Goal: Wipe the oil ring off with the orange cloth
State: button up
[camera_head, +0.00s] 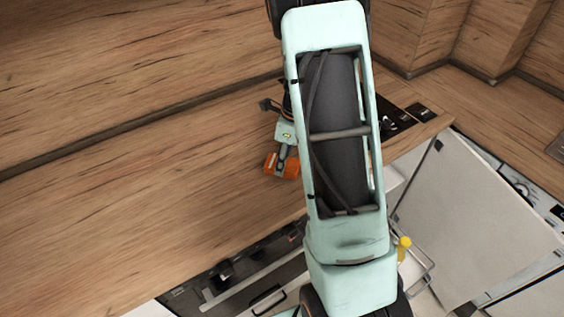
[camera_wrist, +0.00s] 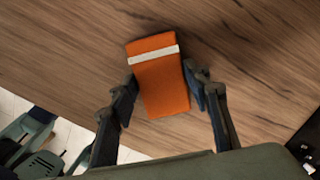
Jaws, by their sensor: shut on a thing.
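The orange cloth (camera_head: 272,166) is on or just above the wooden counter, below my gripper (camera_head: 283,152) in the head view. In the wrist view the cloth (camera_wrist: 163,95) is a folded orange block with a white band across its upper part. My gripper (camera_wrist: 162,80) has one finger on each side of it and is shut on it. Whether the cloth presses on the counter is hard to tell. I cannot make out an oil ring in either view; my arm and the cloth hide part of the counter.
The wooden counter (camera_head: 130,205) is clear to the left of the cloth. A wooden splashback (camera_head: 110,60) rises behind it. Dark items (camera_head: 400,118) sit at the counter's right end, partly behind my arm. A yellow object (camera_head: 404,243) shows below the front edge, near a pale panel (camera_head: 455,210).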

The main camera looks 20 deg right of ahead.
jog(key=shift+w+d, duration=0.3)
jog(key=shift+w, duration=0.05)
jog(key=shift+r+p, duration=2.15)
jog(key=shift+r, duration=0.35)
